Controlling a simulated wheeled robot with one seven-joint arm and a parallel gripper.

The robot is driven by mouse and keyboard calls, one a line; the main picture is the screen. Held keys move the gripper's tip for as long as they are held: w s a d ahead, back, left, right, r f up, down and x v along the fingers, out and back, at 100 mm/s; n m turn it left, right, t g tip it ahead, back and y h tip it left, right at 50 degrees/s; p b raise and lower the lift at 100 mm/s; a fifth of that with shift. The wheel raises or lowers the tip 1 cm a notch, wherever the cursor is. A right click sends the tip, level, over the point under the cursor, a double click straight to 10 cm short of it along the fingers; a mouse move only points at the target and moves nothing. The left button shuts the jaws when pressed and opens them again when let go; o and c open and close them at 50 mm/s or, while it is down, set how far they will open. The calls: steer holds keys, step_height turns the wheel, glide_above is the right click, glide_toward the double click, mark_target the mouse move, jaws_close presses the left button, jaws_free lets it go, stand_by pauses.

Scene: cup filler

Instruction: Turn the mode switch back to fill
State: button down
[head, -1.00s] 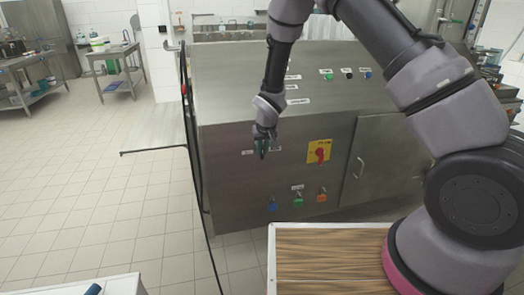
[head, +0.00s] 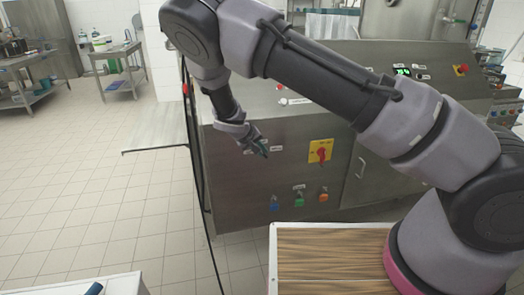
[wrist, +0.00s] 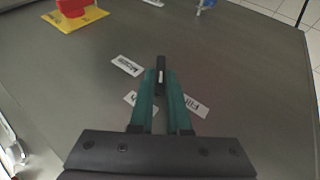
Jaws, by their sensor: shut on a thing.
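The mode switch is a small black knob with a pale mark (wrist: 160,62) on the steel front panel (head: 235,185). In the wrist view the teal fingers of my gripper (wrist: 161,80) are closed around it. A MODE label (wrist: 127,65) and a FILL label (wrist: 192,105) sit to either side of the fingers. A third label (wrist: 131,98) is partly covered by the left finger. In the head view my gripper (head: 263,150) is tilted, at the panel between small white labels, and hides the knob. I cannot tell which label the knob points to.
A yellow plate with a red rotary switch (head: 320,152) is right of my gripper. Blue (head: 274,203), green (head: 299,201) and orange (head: 323,197) buttons are below. A dark upright pole or cable stands at the panel's left edge. The tiled floor to the left is open.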

steer(key=h, duration=0.1)
steer(key=n+t+h, duration=0.1)
steer(key=h, duration=0.1)
steer(key=t+h, duration=0.1)
steer(key=h, duration=0.1)
steer(key=shift+s+a+f, duration=0.1)
steer(key=shift+a+f, duration=0.3)
steer(key=n+t+h, duration=0.1)
steer(key=h, duration=0.1)
steer(key=n+t+h, duration=0.1)
steer(key=t+h, duration=0.1)
steer(key=shift+f, duration=0.4)
steer(key=shift+h, duration=0.4)
steer(key=c, duration=0.9)
jaws_free()
steer(key=v, duration=1.1)
steer(key=shift+d, duration=0.1)
